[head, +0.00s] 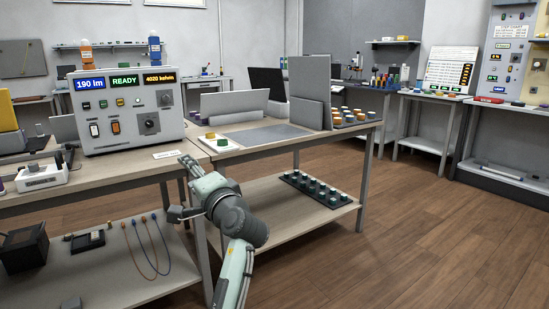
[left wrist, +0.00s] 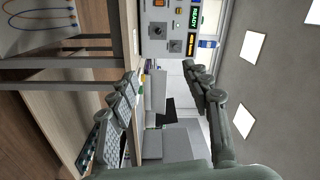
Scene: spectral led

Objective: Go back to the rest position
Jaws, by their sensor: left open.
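My left gripper (head: 190,166) is in the head view, in front of the right end of the bench that carries the instrument. It is empty, and its arm comes up from the bottom of the picture. In the left wrist view its two fingers (left wrist: 165,88) stand wide apart with nothing between them. The instrument (head: 128,107) with the READY display stands behind and to the left of the gripper; part of it also shows at the top of the left wrist view (left wrist: 160,32). My right gripper is not in view.
The workbench (head: 120,175) edge lies close to the gripper. A second table (head: 285,147) to the right bears grey panels (head: 309,85) and a white tray (head: 219,146). A dark rack of small parts (head: 317,189) lies on its lower shelf. The wooden floor (head: 430,230) at right is clear.

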